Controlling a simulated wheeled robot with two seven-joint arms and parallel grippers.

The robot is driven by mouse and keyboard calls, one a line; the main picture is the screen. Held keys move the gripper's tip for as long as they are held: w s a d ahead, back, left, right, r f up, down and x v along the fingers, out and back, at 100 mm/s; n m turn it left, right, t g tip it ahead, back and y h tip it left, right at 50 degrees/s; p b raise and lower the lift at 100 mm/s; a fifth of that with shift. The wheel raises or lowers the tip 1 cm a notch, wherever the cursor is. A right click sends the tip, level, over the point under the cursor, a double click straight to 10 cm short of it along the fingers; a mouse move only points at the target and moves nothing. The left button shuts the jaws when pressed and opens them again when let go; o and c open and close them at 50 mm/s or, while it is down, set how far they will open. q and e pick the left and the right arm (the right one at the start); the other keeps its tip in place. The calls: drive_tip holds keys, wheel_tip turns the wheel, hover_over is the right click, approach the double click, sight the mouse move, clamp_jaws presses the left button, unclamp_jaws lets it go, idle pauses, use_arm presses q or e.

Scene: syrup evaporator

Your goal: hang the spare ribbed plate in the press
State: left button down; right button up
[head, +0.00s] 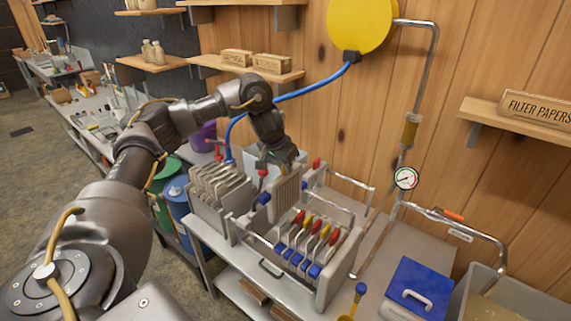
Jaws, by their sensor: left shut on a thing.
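The press (345,262) stands on a metal bench against the wood wall. Several plates with red, yellow and blue ends hang side by side in its frame. My left gripper (277,164) comes down from above at the press's back left, fingers pointing down. It is shut on a pale ribbed plate (287,190), which is upright between the rack and the hung plates. I cannot tell whether this plate touches the press rails. A rack of several grey plates (218,187) stands to the left. The gripper's fingertips are partly hidden. My right gripper is not in view.
A pressure gauge (405,178) and metal pipes rise behind the press on the right. A blue hose (305,90) runs above the arm. A blue-lidded box (421,284) stands at the lower right. Blue and green drums stand left of the bench.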

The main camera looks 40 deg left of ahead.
use_arm(q)
drive_tip(key=shift+f+b, duration=0.35)
drive_tip(key=shift+f, duration=0.2)
drive_tip(key=b, duration=0.4)
hover_over(285, 210)
drive_tip(key=w+a, duration=0.1)
drive_tip(key=w, duration=0.1)
drive_tip(key=f, duration=0.9)
drive_tip(key=shift+s, duration=0.25)
drive_tip(key=shift+f, duration=0.65)
drive_tip(key=shift+f+b, duration=0.1)
drive_tip(key=shift+b, duration=0.2)
drive_tip(key=shift+f+b, duration=1.15)
drive_tip(key=shift+f, duration=2.35)
